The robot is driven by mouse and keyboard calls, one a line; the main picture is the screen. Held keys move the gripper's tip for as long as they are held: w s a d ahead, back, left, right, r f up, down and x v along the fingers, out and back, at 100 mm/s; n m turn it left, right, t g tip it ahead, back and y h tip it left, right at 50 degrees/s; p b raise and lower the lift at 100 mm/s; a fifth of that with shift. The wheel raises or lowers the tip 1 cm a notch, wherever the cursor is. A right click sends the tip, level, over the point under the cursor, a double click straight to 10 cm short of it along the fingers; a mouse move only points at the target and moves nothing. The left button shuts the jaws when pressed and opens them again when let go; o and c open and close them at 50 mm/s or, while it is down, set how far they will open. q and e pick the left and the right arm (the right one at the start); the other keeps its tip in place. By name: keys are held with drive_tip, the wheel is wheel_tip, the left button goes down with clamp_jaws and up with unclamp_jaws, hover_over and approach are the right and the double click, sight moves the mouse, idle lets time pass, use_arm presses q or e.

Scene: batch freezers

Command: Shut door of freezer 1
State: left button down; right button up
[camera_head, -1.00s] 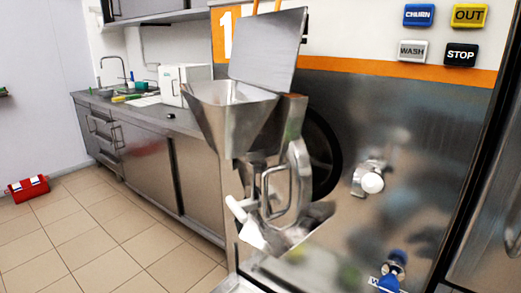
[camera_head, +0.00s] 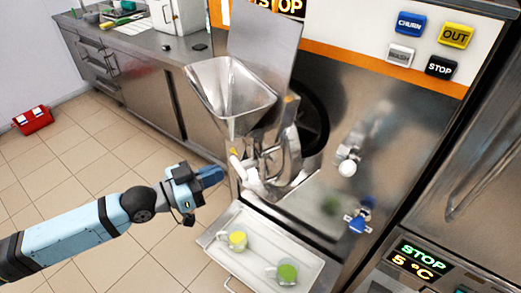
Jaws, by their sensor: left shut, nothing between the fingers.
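The door of freezer 1 (camera_head: 283,150) is a metal front with a handle and a funnel hopper (camera_head: 230,90) by it. It stands swung out to the left, and part of the dark round barrel opening (camera_head: 317,130) shows behind it. A white-handled lever (camera_head: 249,176) sits low on the door. My left gripper (camera_head: 218,175) comes in from the left, shut and empty, just left of this lever and seemingly apart from it. My right gripper is not in view.
A tray (camera_head: 310,264) below the door holds a mug with yellow-green content (camera_head: 237,241) and one with green content (camera_head: 286,272). A white-knobbed lever (camera_head: 347,168) and blue tap (camera_head: 358,221) stick out at right.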

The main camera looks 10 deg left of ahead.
use_arm(q)
drive_tip(key=p+x, duration=0.2)
drive_tip(key=x, duration=0.9)
drive_tip(key=shift+w+d, duration=0.2)
drive_tip(key=shift+d, duration=0.1)
drive_tip(key=w+d+n+t+y+p, duration=0.1)
drive_tip(key=w+d+p, duration=0.1)
drive_tip(key=w+d, duration=0.4)
drive_tip(key=shift+w+d+p, duration=0.3)
drive_tip(key=shift+w+p, duration=0.1)
drive_tip(key=shift+w, duration=0.25)
drive_tip(key=shift+r, duration=0.15)
